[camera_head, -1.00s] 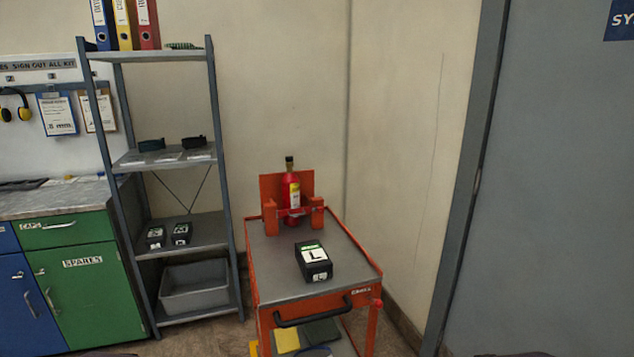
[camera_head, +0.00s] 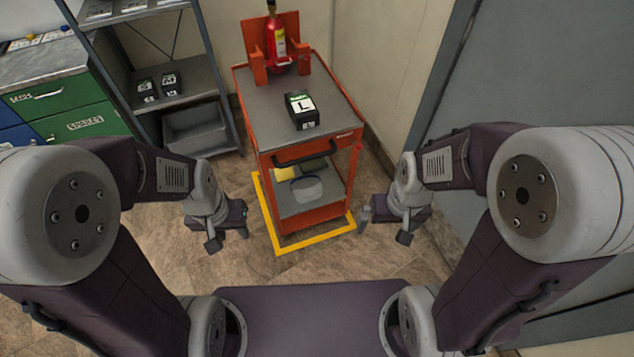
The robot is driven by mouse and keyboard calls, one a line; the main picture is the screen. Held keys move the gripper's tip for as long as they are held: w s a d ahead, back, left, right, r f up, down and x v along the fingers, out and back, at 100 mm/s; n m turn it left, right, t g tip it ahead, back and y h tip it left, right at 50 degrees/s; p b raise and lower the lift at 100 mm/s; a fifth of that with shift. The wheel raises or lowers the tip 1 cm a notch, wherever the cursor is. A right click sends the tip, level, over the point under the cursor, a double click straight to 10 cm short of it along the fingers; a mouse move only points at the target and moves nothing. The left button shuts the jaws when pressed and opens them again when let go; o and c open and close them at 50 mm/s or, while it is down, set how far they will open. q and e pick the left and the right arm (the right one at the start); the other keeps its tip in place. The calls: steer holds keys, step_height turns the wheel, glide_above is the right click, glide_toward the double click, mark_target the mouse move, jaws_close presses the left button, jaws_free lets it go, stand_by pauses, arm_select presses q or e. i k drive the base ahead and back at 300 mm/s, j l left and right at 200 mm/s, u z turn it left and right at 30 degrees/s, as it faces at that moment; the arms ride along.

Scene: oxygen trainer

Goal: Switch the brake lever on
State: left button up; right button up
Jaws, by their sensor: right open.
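An orange-red cart (camera_head: 308,146) with a grey top stands ahead of me, inside a yellow floor outline. A small red knob (camera_head: 357,147) shows at the cart's front right corner; I cannot tell whether it is the brake lever or how it is set. My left gripper (camera_head: 229,237) is open and empty, low and to the left of the cart. My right gripper (camera_head: 384,226) is open and empty, to the right of the cart's lower front. Neither gripper visibly touches the cart.
A red bottle (camera_head: 276,45) stands in a holder at the cart's back, and a black box marked L (camera_head: 302,110) lies on top. A black handle (camera_head: 303,151) crosses the front. A shelf rack (camera_head: 186,92) stands left, a grey door (camera_head: 525,75) right.

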mark_target(359, 145)
steer(key=i+l, duration=0.15)
steer(key=i, duration=0.4)
steer(key=i+l, duration=0.15)
steer(key=i, duration=0.45)
steer(key=l+z, duration=0.05)
